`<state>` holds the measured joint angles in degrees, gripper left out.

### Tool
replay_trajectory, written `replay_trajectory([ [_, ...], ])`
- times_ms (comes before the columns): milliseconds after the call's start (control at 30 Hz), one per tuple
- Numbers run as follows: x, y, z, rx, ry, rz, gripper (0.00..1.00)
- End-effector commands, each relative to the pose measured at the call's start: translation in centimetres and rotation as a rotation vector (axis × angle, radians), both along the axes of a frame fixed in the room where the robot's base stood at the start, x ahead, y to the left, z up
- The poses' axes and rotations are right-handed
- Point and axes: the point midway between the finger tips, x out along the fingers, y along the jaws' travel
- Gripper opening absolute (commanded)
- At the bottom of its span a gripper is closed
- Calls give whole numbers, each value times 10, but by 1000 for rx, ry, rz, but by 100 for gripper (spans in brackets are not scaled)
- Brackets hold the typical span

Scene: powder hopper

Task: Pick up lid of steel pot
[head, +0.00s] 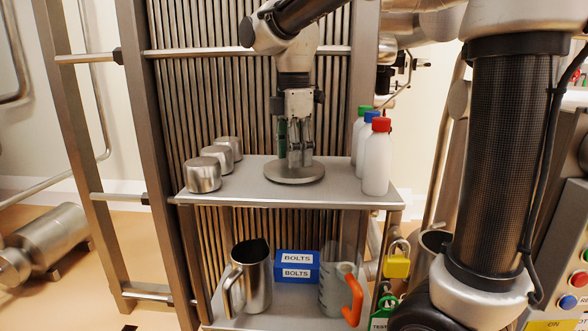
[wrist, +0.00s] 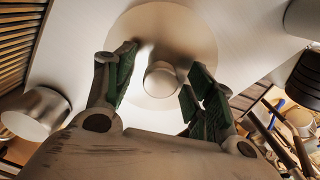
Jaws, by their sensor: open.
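The round steel lid (head: 294,171) lies flat on the upper shelf, near its middle. In the wrist view the lid (wrist: 200,40) shows as a pale disc with a round knob (wrist: 161,80) at its centre. My gripper (head: 294,160) points straight down over the lid, with its fingertips close to it. In the wrist view my gripper (wrist: 155,82) is open, with one green-padded finger on each side of the knob and gaps to it. No pot body can be made out beneath the lid.
Several small steel containers (head: 203,175) stand left on the upper shelf (head: 240,188). White bottles (head: 377,165) with red, blue and green caps stand right. Below are a steel jug (head: 252,275), a blue BOLTS box (head: 296,266) and a clear jug with orange handle (head: 352,298).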

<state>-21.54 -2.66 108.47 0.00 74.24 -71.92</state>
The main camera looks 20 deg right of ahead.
Motion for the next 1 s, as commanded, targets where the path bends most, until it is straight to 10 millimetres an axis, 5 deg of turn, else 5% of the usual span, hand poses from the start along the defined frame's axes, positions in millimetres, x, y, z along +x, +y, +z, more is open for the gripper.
replay_trajectory([
  [233,0,0,-3,0,-1,0,55],
  [533,0,0,-3,0,-1,0,2],
  [833,0,0,0,0,-2,0,0],
  [1000,1,0,25,2,-6,0,0],
])
